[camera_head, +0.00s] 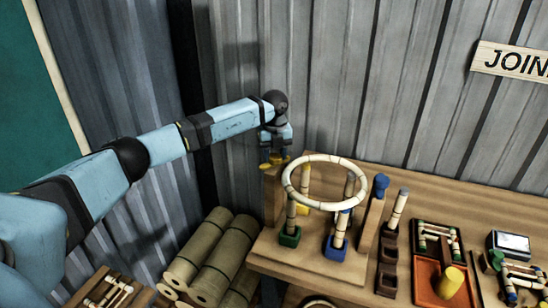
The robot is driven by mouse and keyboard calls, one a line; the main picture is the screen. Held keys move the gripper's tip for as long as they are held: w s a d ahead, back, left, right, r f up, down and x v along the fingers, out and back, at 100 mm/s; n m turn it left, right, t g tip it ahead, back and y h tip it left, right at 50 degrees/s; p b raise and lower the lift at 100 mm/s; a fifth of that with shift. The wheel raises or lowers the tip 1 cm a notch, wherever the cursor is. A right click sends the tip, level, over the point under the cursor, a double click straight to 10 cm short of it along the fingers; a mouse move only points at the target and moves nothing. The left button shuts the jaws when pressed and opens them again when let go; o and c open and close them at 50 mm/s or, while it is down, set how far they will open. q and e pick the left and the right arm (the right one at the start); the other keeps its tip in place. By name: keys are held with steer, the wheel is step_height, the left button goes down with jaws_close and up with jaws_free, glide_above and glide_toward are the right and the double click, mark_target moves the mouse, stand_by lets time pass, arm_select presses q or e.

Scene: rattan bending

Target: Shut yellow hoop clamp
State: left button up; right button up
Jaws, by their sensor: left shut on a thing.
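The yellow hoop clamp (267,165) sits at the top of the left wooden post of the bending stand. My left gripper (275,154) comes down from above and is shut on it. The gripper partly hides the clamp, so its exact angle cannot be told. A pale, banded rattan hoop (325,202) lies level above the stand, close to the right of the yellow clamp. A blue clamp (381,184) tops the right wooden post (372,222). My right gripper is not in view.
Upright rattan poles stand in a green socket (290,237), a blue socket (336,249) and a yellow socket (302,209) beneath the hoop. Right of the stand are a brown holder (387,278) and an orange tray (431,287). Rolled bundles (212,260) lie below left. A corrugated wall closes the back.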

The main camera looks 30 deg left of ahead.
mark_target(276, 155)
arm_select(q)
steer(key=m+b, duration=0.1)
steer(key=m, duration=0.4)
steer(key=shift+w+d+m+b, duration=0.1)
steer(key=shift+m+b, duration=0.2)
steer(key=shift+b, duration=0.1)
steer(key=m, duration=0.2)
steer(key=m+b, duration=0.1)
steer(key=m, duration=0.1)
steer(key=shift+d+m, duration=0.2)
steer(key=shift+m, duration=0.2)
steer(key=shift+r+m, duration=0.1)
steer(key=shift+m, duration=0.2)
steer(key=o, duration=0.9)
step_height(276, 155, up, 14)
steer(key=shift+f+b, duration=0.1)
steer(key=shift+b, duration=1.1)
steer(key=shift+f, duration=0.1)
